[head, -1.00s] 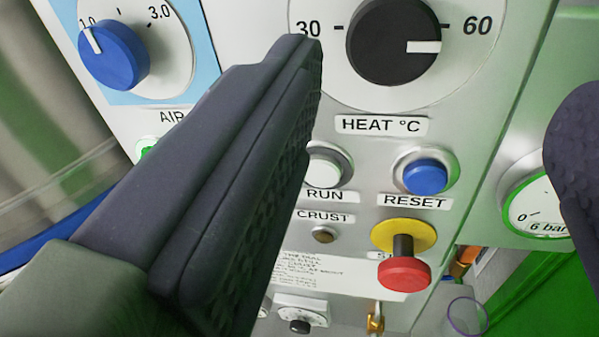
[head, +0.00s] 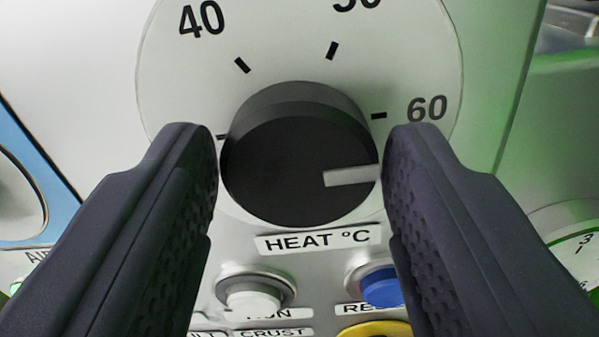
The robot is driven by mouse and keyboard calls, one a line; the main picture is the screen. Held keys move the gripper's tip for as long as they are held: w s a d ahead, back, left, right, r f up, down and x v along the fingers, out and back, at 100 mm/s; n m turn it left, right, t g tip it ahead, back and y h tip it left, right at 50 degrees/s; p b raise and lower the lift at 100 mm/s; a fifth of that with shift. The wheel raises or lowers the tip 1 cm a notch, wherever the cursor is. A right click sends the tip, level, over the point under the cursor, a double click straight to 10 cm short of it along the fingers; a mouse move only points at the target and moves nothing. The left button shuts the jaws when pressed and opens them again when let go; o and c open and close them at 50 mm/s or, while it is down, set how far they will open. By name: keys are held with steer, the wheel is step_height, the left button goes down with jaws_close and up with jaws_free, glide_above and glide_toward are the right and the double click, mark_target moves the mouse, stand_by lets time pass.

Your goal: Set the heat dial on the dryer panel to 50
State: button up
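The heat dial (head: 285,170) is a round black knob on a pale scale disc, above a HEAT °C label (head: 318,239). Its white pointer (head: 350,176) points right, about in line with the 60 mark (head: 426,109). The 50 mark (head: 357,4) is at the top, partly cut off; the 40 mark (head: 201,17) is upper left. My gripper (head: 300,168) has one dark ridged finger on each side of the dial. Both pads meet the knob's left and right edges, so it looks shut on the dial.
Below are a white RUN button (head: 254,293), a blue RESET button (head: 381,286), and the yellow collar (head: 376,329) of the stop button, all close to the fingers. A gauge (head: 570,240) is at right. The blue-edged air dial plate (head: 35,165) is at left.

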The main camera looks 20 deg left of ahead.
steer(key=c, duration=0.6)
steer(key=shift+f+n+b, duration=0.1)
steer(key=shift+n+b, duration=0.2)
steer(key=shift+b, duration=0.15)
steer(key=shift+n+b, duration=0.5)
steer(key=shift+b, duration=0.2)
steer(key=n+b, duration=0.3)
steer(key=shift+f+n+b, duration=0.1)
steer(key=shift+n+b, duration=0.2)
steer(key=shift+b, duration=0.1)
steer(key=n+b, duration=0.4)
steer(key=shift+n, duration=0.4)
steer(key=shift+n+b, duration=0.8)
steer(key=shift+n, duration=0.1)
steer(key=shift+r, duration=0.2)
